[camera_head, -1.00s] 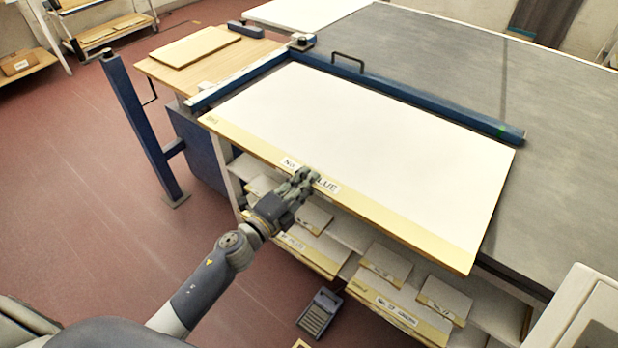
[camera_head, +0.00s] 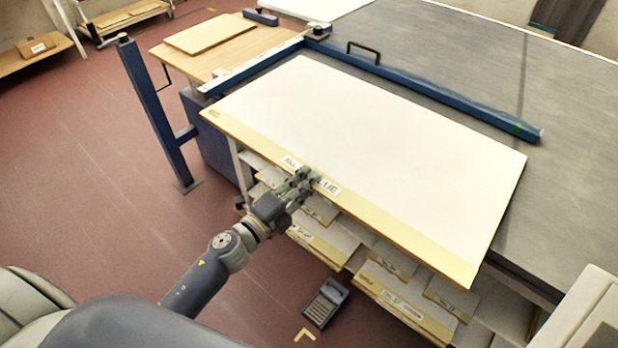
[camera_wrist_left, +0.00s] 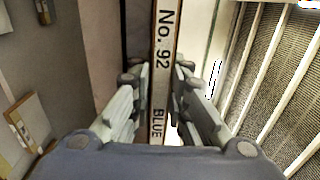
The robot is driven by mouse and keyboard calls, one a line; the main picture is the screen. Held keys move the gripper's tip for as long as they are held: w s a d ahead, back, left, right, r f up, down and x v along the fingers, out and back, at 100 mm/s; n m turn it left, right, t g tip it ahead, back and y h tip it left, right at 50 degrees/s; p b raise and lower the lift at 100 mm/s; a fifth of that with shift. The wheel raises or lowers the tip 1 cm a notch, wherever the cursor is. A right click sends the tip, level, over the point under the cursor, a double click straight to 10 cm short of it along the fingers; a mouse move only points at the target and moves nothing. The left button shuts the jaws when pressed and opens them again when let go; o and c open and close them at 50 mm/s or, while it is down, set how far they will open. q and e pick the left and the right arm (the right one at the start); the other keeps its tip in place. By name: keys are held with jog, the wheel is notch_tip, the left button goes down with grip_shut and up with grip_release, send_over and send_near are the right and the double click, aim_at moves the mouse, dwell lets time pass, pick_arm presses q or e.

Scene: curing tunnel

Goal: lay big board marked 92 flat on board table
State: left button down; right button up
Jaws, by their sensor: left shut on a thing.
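The big board (camera_head: 365,155) is a large white panel with a yellow front strip. It shows in the head view over the near left part of the grey board table (camera_head: 450,75). Its edge label reads "No. 92 BLUE" in the left wrist view (camera_wrist_left: 163,60). My left gripper (camera_head: 305,182) is shut on the board's near edge, at the label. In the left wrist view its fingers (camera_wrist_left: 158,95) lie on either side of the edge. The board's near edge juts out past the table, above the shelves. Whether its underside touches the table is hidden. My right gripper is not in view.
A blue rail (camera_head: 430,90) with a black handle lies across the table behind the board. A wooden side table (camera_head: 215,60) and a blue post (camera_head: 155,115) stand at the left. Shelves below hold several smaller boards (camera_head: 400,300). A grey pedal box (camera_head: 325,303) is on the floor.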

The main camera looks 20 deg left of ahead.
pick_arm(q)
jog(key=shift+r+v, duration=0.2)
jog(key=shift+v, duration=1)
jog(key=shift+r+v, duration=0.15)
jog(key=shift+v, duration=1.1)
jog(key=c, duration=1.7)
grip_release()
jog(key=shift+o, duration=1.2)
jog(key=shift+s+r+b, duration=0.1)
jog(key=shift+s+b, duration=0.15)
jog(key=shift+b, duration=0.05)
jog(key=v, duration=1.2)
